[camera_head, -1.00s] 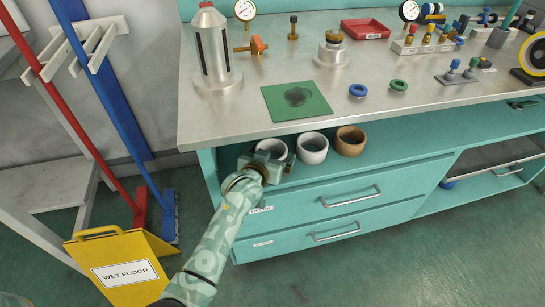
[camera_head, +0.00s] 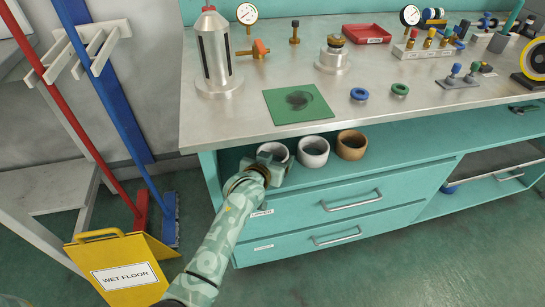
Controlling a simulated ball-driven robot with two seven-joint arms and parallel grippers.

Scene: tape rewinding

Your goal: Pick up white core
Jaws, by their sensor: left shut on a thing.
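A white core (camera_head: 274,147), a short open ring, is the leftmost of three cores on the shelf under the bench top. My left gripper (camera_head: 273,161) is in front of it and shut on it, hiding its lower front. The core appears to be at shelf level; whether it touches the shelf is hidden. A pale grey-white core (camera_head: 313,153) stands just to its right, very close to the gripper. A brown core (camera_head: 351,146) stands farther right. My right gripper is out of view.
The steel bench top (camera_head: 235,115) overhangs the shelf closely above the cores. Teal drawers (camera_head: 350,220) with handles are below. A green mat (camera_head: 297,103) lies on the bench. The shelf right of the brown core is clear. A yellow wet floor sign (camera_head: 122,265) stands at lower left.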

